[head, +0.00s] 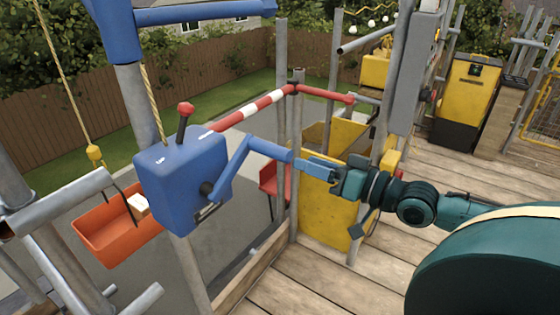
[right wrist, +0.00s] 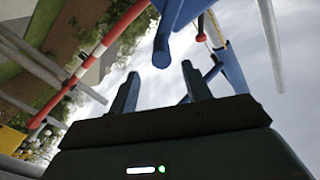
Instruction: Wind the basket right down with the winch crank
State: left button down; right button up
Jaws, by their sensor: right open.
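The blue winch box (head: 183,178) is fixed on a grey post. Its blue crank (head: 232,165) rises from the hub to a handle (head: 272,150) that points right. My right gripper (head: 308,166) is open at the handle's free end. The orange basket (head: 105,243) hangs at the left from a rope with a yellow hook block (head: 94,153), beyond the platform's edge. A pale item (head: 139,205) shows in it. My left gripper is out of view.
A lever with a red knob (head: 185,108) stands on the winch box. A red and white bar (head: 250,108) runs behind it. Grey scaffold poles (head: 297,190) and a yellow panel (head: 325,205) stand close beyond my gripper. Wooden decking (head: 300,285) lies below.

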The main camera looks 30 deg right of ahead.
aim_at(280, 153)
jog(key=shift+p+x, duration=0.3)
jog(key=shift+x, duration=3.7)
jog(key=shift+c, duration=0.3)
grip_shut()
